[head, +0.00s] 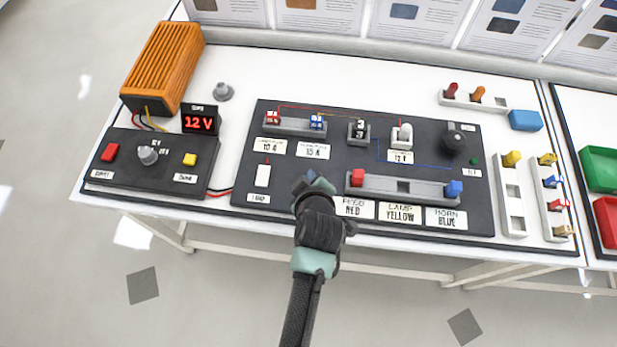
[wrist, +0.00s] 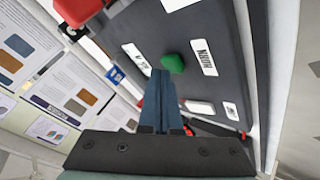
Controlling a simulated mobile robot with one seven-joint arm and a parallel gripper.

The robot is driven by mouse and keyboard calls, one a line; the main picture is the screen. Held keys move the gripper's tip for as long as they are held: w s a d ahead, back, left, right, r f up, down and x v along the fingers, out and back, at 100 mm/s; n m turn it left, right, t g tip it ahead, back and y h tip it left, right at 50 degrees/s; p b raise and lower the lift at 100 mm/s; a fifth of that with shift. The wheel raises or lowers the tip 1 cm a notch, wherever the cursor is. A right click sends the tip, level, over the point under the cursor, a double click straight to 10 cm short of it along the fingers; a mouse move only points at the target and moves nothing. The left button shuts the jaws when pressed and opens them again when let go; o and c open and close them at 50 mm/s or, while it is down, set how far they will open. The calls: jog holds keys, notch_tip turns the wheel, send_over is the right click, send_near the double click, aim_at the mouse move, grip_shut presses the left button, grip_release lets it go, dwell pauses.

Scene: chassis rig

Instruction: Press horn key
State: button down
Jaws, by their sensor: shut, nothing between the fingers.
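The horn key is a green key (wrist: 172,63) on the dark panel, beside a white label (wrist: 203,57) that reads HORN. In the head view my gripper hides it. My gripper (head: 312,182) is shut and empty, low over the front middle of the dark panel (head: 340,150). In the wrist view the closed blue-grey fingertips (wrist: 159,74) end right beside the green key. I cannot tell whether they touch it. The white lamp key (head: 263,175) lies left of my gripper; it also shows in the wrist view (wrist: 200,107).
A grey rail with a red block (head: 357,177) and a blue block (head: 454,188) stands just right of my gripper. Behind are red and blue fuses (head: 317,122) and a white switch (head: 402,137). A 12 V display (head: 199,121) and an orange box (head: 165,65) stand left.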

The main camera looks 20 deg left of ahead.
jog(key=shift+f+b, duration=0.35)
jog(key=shift+f, duration=0.1)
dwell(0.8)
jog(key=shift+r, duration=0.15)
jog(key=shift+r+p, duration=0.75)
jog(key=shift+p, duration=0.1)
notch_tip(320, 180, up, 5)
jog(key=p, duration=0.4)
jog(key=shift+r+p, duration=0.1)
jog(key=shift+p, duration=0.25)
